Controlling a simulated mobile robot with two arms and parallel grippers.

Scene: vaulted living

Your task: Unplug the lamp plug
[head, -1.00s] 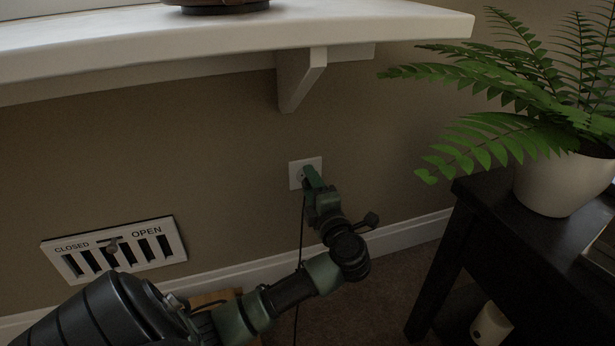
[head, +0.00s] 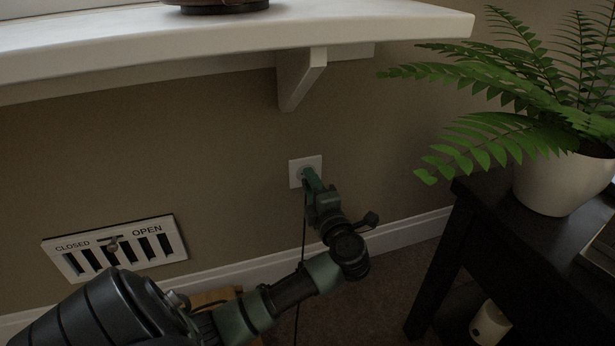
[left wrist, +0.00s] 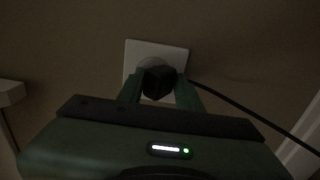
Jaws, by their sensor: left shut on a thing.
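The white wall outlet (head: 296,172) is on the brown wall below the shelf. It also shows in the left wrist view (left wrist: 133,57). The black lamp plug (left wrist: 158,82) is in front of the outlet's round socket, between my fingers. Whether its pins are still in the socket cannot be told. My left gripper (head: 307,174) is shut on the plug, and in the left wrist view its two fingers (left wrist: 160,88) flank it. The black cord (left wrist: 245,108) leads off to the right there and hangs down beside my gripper in the head view (head: 304,225). My right gripper is not in view.
A white shelf (head: 400,27) with a bracket (head: 303,78) overhangs the outlet. A white vent (head: 117,248) is on the wall at left. At right, a dark table (head: 470,195) bears a potted fern (head: 560,180). The wall between outlet and table is clear.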

